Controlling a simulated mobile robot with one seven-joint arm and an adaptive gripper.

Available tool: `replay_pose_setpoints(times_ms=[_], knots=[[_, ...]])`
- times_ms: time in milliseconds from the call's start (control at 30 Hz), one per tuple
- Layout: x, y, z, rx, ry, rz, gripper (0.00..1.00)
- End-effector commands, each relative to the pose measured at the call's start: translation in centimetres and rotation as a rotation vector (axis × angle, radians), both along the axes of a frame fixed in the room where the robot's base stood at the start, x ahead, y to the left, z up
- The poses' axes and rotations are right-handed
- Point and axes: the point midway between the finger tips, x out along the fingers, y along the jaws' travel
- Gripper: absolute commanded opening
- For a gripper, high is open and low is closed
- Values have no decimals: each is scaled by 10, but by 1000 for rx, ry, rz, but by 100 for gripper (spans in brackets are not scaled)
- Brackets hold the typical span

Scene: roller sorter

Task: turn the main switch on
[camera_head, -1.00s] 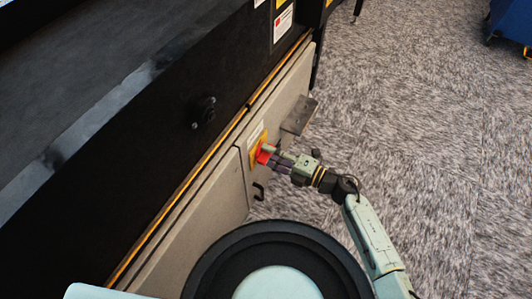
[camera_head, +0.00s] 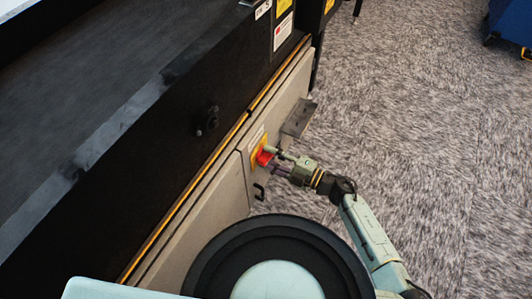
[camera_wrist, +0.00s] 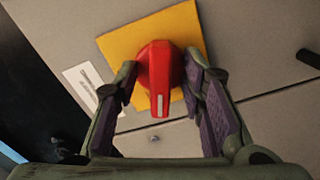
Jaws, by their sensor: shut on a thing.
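The main switch is a red rotary knob (camera_wrist: 160,78) on a yellow square plate (camera_wrist: 115,45), on the front of a grey cabinet. In the wrist view the knob's white mark points toward the bottom of the picture. My gripper (camera_wrist: 161,85) has one finger on each side of the knob and is shut on it. In the head view the red knob (camera_head: 264,157) shows at the tips of my gripper (camera_head: 275,160), which reaches in from the right. The fingers partly hide the knob there.
A white label (camera_wrist: 88,85) sits beside the yellow plate. A black handle (camera_head: 259,191) is below the switch on the grey cabinet (camera_head: 195,225). A grey bracket (camera_head: 299,117) juts out above it.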

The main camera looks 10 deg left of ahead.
Motion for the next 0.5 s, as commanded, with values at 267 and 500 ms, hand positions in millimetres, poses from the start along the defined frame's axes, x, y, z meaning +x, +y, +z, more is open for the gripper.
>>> replay_pose_setpoints(times_ms=[267, 500], knots=[[0, 15, 5, 75, 150, 12, 0], [0, 14, 5, 136, 298, 10, 0]])
